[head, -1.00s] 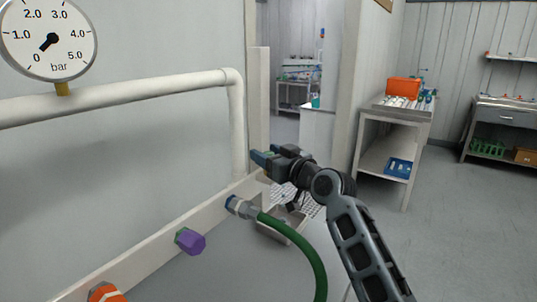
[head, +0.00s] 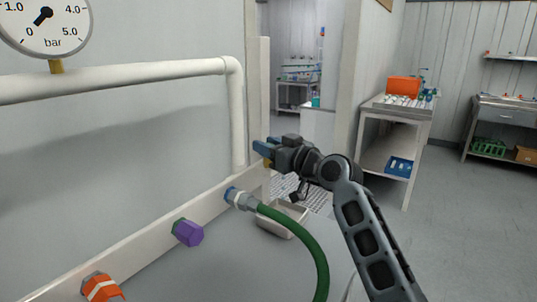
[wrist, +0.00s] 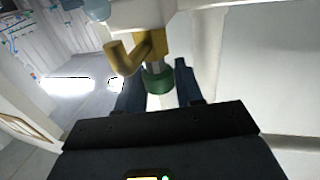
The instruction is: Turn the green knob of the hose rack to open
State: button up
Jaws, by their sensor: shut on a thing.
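The green knob (wrist: 157,80) sits on a brass tap (wrist: 150,46) with a bent spout, in the wrist view. My gripper (wrist: 159,78) has one dark blue finger on each side of the knob and is shut on it. In the head view, my gripper (head: 264,150) is at the far end of the white rack rail (head: 212,208). The knob is hidden there behind the fingers. A bit of brass shows just below them. I cannot tell the knob's angle.
A green hose (head: 300,235) leaves a coupling on the rail below my gripper. A purple cap (head: 188,232) and an orange cap (head: 102,288) sit nearer. A metal tray (head: 283,222) lies under the tap. A white pipe (head: 130,78) and pressure gauge (head: 45,22) are above.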

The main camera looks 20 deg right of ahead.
jog(key=shift+f+n+g+y+b, duration=0.2)
jog(key=shift+n+g+y+b, duration=0.65)
jog(key=shift+b, duration=1.4)
jog(key=shift+f+n+g+y+b, duration=0.2)
jog(key=shift+n+y+b, duration=0.45)
jog(key=shift+y+b, duration=1.1)
jog(key=n+g+y+b, duration=0.1)
jog(key=n+g+b, duration=0.1)
jog(key=b, duration=0.2)
jog(key=shift+r+b, duration=0.2)
jog(key=shift+b, duration=0.2)
jog(key=shift+r+n+g+y+b, duration=0.15)
jog(key=shift+n+g+y+b, duration=0.55)
jog(key=shift+g+y+b, duration=0.25)
jog(key=shift+n+g+y, duration=0.25)
jog(key=shift+n+g, duration=0.05)
jog(key=shift+g, duration=0.1)
jog(key=o, duration=0.9)
jog(key=shift+d, duration=0.1)
jog(key=shift+v, duration=3.85)
